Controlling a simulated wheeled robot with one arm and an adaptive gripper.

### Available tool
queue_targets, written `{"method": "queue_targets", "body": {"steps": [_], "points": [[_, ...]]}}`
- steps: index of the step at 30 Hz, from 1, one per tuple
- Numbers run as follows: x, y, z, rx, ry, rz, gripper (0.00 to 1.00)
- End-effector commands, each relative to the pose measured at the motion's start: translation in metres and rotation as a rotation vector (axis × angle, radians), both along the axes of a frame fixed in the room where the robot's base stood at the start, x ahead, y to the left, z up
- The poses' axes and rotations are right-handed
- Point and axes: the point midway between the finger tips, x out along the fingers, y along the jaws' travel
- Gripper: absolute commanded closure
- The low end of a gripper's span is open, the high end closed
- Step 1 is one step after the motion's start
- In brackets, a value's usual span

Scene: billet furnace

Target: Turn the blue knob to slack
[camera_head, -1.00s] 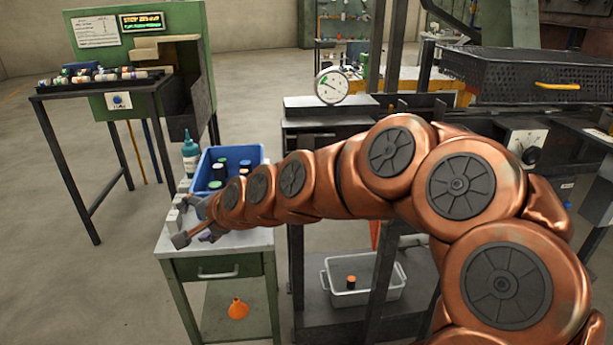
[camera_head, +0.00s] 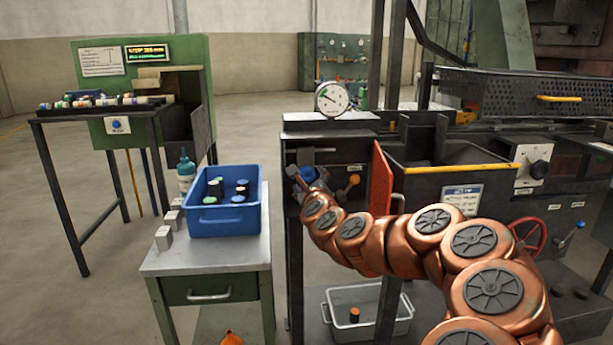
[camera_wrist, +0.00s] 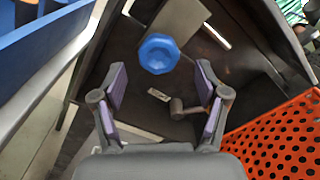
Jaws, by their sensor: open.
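The blue knob (camera_wrist: 158,54) is a faceted blue cap on a dark panel, in the upper middle of the wrist view. In the head view the blue knob (camera_head: 308,174) shows small on the machine's front, partly hidden by my gripper. My gripper (camera_wrist: 161,85) is open and empty, its purple-padded fingers apart, pointing at the panel. The knob appears beyond the fingertips, between their lines, and I see no contact. A small pale label (camera_wrist: 158,95) sits below the knob.
A red perforated panel (camera_head: 381,178) stands close to the right of my gripper. A blue bin (camera_head: 225,221) with several jars stands on the bench at left. An orange-tipped lever (camera_head: 353,181) is right of the knob. A round gauge (camera_head: 332,98) sits above.

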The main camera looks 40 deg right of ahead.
Motion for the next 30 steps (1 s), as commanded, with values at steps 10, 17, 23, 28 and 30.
{"method": "queue_targets", "body": {"steps": [10, 17, 23, 28, 30], "points": [[0.032, -0.022, -0.002, -0.001, 0.004, 0.003, 0.26], [0.043, -0.031, 0.000, -0.002, 0.002, 0.002, 0.26], [0.046, -0.033, 0.001, -0.001, 0.001, 0.004, 0.26], [0.046, -0.033, 0.000, -0.001, 0.001, 0.004, 0.26], [0.046, -0.033, 0.000, -0.001, 0.001, 0.004, 0.31]]}}
